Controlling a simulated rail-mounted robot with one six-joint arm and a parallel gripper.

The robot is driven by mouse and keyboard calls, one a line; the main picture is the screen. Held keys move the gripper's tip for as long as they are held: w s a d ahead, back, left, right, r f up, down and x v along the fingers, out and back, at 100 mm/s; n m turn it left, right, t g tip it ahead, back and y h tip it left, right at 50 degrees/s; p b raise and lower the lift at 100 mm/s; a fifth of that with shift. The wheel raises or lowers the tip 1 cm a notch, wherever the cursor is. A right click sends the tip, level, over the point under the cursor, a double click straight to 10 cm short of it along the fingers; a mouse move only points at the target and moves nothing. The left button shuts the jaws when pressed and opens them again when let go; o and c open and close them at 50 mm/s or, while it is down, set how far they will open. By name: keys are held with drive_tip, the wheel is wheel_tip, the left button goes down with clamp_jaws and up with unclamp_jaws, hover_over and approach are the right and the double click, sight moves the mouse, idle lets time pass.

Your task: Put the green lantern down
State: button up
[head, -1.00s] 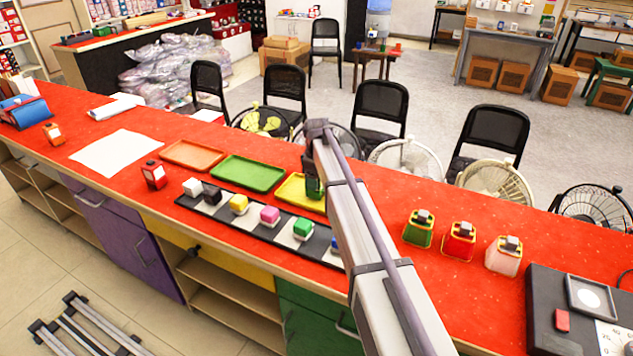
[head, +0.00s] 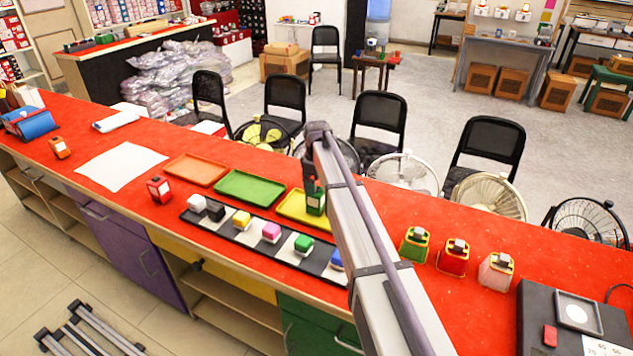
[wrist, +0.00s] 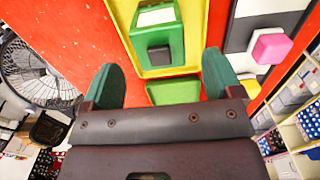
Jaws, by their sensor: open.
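A green lantern (head: 315,204) stands on the yellow tray (head: 289,207), at the tray's right end. In the wrist view the green lantern (wrist: 172,38), with a pale panel and a dark knob, rests on the yellow tray (wrist: 199,40). My gripper (head: 311,188) is just above the lantern in the head view, and my arm covers part of that area. In the wrist view my gripper's green fingers (wrist: 160,74) are spread apart with nothing between their tips. The lantern is ahead of them, apart from both fingers.
Green (head: 249,188) and orange (head: 196,170) trays lie left of the yellow one. A black-and-white strip (head: 235,232) with several coloured blocks runs in front. Another green lantern (head: 414,245), a red one (head: 453,257) and a pinkish one (head: 495,271) stand to the right, near a scale (head: 535,320).

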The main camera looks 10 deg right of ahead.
wheel_tip(320, 180, up, 6)
drive_tip(key=p, duration=0.4)
drive_tip(key=shift+r, duration=0.2)
drive_tip(key=shift+s+f, duration=0.1)
drive_tip(key=shift+s, duration=0.2)
drive_tip(key=s+m, duration=1)
drive_tip(key=s, duration=2.5)
drive_tip(key=shift+s+a, duration=0.25)
drive_tip(key=shift+a, duration=0.1)
